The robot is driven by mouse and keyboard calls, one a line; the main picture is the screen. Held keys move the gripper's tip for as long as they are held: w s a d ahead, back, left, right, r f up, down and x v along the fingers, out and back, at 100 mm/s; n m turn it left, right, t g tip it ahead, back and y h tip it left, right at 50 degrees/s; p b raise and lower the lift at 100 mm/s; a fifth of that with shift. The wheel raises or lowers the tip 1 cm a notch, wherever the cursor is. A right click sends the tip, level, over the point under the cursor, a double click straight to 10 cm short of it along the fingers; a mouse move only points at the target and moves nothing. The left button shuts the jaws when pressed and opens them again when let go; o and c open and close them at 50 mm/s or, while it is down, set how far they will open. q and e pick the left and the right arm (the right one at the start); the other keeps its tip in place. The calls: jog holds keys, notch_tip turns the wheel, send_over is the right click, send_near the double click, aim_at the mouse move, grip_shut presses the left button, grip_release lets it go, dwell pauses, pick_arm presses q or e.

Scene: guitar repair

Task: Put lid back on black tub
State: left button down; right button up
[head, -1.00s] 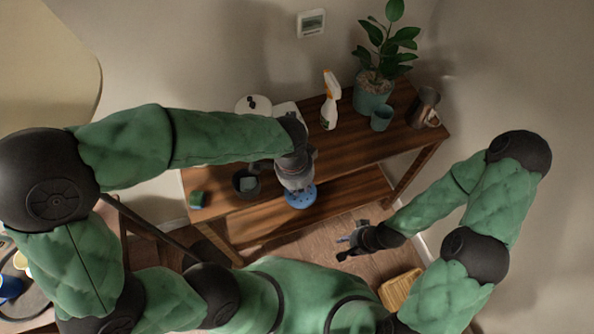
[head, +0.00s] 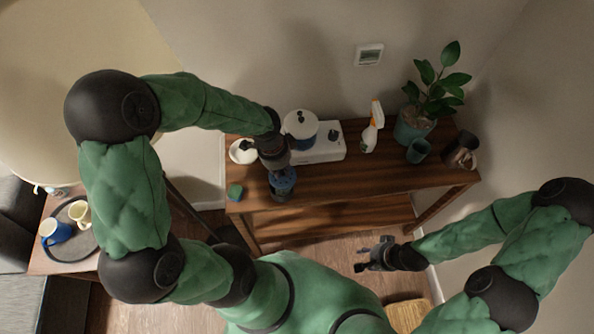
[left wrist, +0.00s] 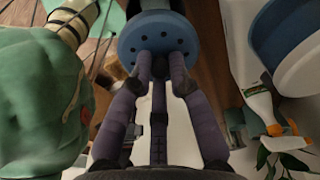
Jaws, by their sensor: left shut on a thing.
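My left gripper (head: 281,170) is shut on a blue lid (head: 283,183) with holes around its face. In the left wrist view the lid (left wrist: 158,36) sits at the tips of the fingers. In the head view the lid is at the black tub (head: 282,196), near the front edge of the wooden table; only a dark part of the tub shows below it. I cannot tell whether the lid is seated or just above the rim. My right gripper (head: 371,257) is empty and looks open, low in front of the table.
A spray bottle (head: 372,127), a green cup (head: 418,150) and a potted plant (head: 415,127) stand to the right.

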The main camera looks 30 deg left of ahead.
pick_arm(q)
jog(key=shift+a+f, duration=0.1)
jog(key=shift+a, duration=0.3)
jog(key=shift+f+b, duration=2.65)
jog(key=shift+f, duration=0.5)
jog(key=shift+f, duration=0.15)
dwell(0.3)
jog(key=c, duration=0.6)
grip_release()
jog(key=shift+p, duration=0.3)
